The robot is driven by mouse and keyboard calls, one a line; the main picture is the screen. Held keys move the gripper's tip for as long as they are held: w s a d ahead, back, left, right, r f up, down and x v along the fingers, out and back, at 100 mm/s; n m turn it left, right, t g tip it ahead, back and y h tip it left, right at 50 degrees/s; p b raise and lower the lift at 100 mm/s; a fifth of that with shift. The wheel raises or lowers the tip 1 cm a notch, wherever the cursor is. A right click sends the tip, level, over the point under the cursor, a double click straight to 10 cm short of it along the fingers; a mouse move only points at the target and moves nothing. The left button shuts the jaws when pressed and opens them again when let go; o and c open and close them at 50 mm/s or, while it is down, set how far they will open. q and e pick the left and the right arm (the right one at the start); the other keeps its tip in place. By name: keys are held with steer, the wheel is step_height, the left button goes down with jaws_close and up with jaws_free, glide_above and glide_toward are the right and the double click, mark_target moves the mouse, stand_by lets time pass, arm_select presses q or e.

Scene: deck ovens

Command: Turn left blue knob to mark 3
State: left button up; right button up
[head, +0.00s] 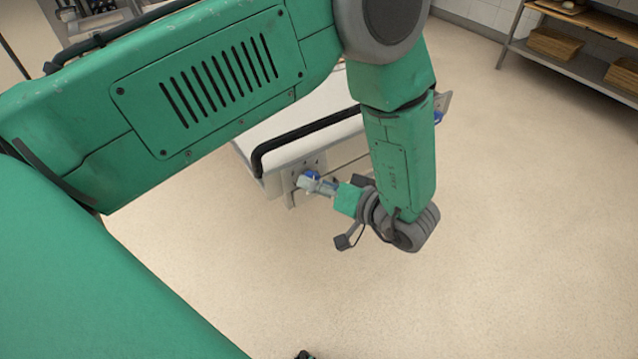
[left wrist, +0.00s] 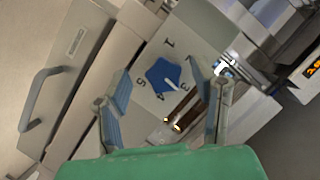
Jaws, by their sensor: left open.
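The left blue knob (head: 310,175) is on the front panel (head: 291,184) of the white oven unit. It also shows in the left wrist view (left wrist: 163,77), with marks 1, 5, 4 and 3 printed around it. My left gripper (head: 319,186) is in front of the knob. In the left wrist view its open fingers (left wrist: 158,70) stand on either side of the knob, with gaps visible; no clear contact shows. My right gripper cannot be made out.
Another blue knob (head: 438,117) is at the panel's right end, beyond my arm. A black handle bar (head: 305,136) runs along the oven front. A shelf rack (head: 575,62) with wooden boxes stands at the back right. The floor around the oven is clear.

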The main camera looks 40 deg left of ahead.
arm_select(q)
steer(key=shift+x, duration=0.8)
steer(key=c, duration=1)
steer(key=shift+s+a, duration=0.15)
steer(key=shift+a, duration=0.25)
steer(key=shift+c, duration=0.6)
steer(key=shift+a+f, duration=0.1)
steer(key=shift+s+d, duration=0.1)
steer(key=shift+d, duration=0.3)
steer(key=shift+d+n+p, duration=0.1)
steer(key=shift+n+p, duration=0.3)
steer(key=shift+p, duration=0.35)
steer(key=o, duration=1.1)
steer(key=shift+c, duration=0.2)
steer(key=shift+o, duration=0.3)
steer(key=shift+w, duration=0.2)
arm_select(e)
steer(key=shift+a+r, duration=0.85)
steer(key=shift+r, duration=0.2)
